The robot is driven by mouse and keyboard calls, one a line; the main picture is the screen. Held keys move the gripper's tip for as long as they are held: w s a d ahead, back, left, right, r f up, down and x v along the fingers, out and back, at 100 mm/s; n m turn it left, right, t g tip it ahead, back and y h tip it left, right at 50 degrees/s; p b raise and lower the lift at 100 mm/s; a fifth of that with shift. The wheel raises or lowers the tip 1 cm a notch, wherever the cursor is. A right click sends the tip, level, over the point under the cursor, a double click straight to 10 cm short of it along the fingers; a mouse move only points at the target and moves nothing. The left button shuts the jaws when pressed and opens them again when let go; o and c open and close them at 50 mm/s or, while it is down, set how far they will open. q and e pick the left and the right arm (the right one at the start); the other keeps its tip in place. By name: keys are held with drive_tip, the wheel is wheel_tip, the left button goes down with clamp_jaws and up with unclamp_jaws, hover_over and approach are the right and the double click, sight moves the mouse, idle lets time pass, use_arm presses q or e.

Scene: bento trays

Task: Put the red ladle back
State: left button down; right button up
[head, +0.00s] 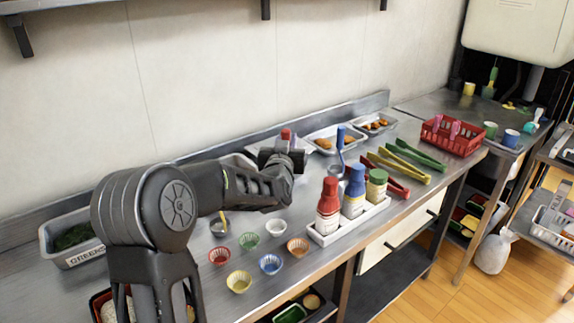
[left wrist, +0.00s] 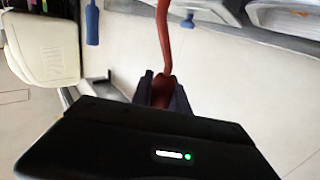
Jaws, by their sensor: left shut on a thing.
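The red ladle shows in the left wrist view as a red curved handle (left wrist: 162,40) running up from between my fingers. Its bowl is out of that view. In the head view only a small red end (head: 286,134) shows above my left gripper (head: 283,160). My left gripper is shut on the ladle's handle, over the back of the steel counter near the trays. The fingers also show in the left wrist view (left wrist: 162,88). The arm hides the counter beneath. My right gripper is not in view.
Food trays (head: 337,149) stand along the back. A blue-handled utensil (head: 340,137) stands nearby and also shows in the left wrist view (left wrist: 92,24). A white caddy (head: 350,226) of bottles, several tongs (head: 415,153) and small coloured cups (head: 271,264) are close. A greens bin (head: 86,257) is left.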

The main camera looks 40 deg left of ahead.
use_arm(q)
drive_tip(key=shift+f, duration=0.6)
drive_tip(key=shift+f, duration=1.85)
drive_tip(key=shift+f+b, duration=0.25)
drive_tip(key=shift+b, duration=0.1)
drive_tip(key=c, duration=1.3)
unclamp_jaws()
drive_tip(key=shift+r, duration=0.1)
drive_tip(key=shift+r, duration=0.1)
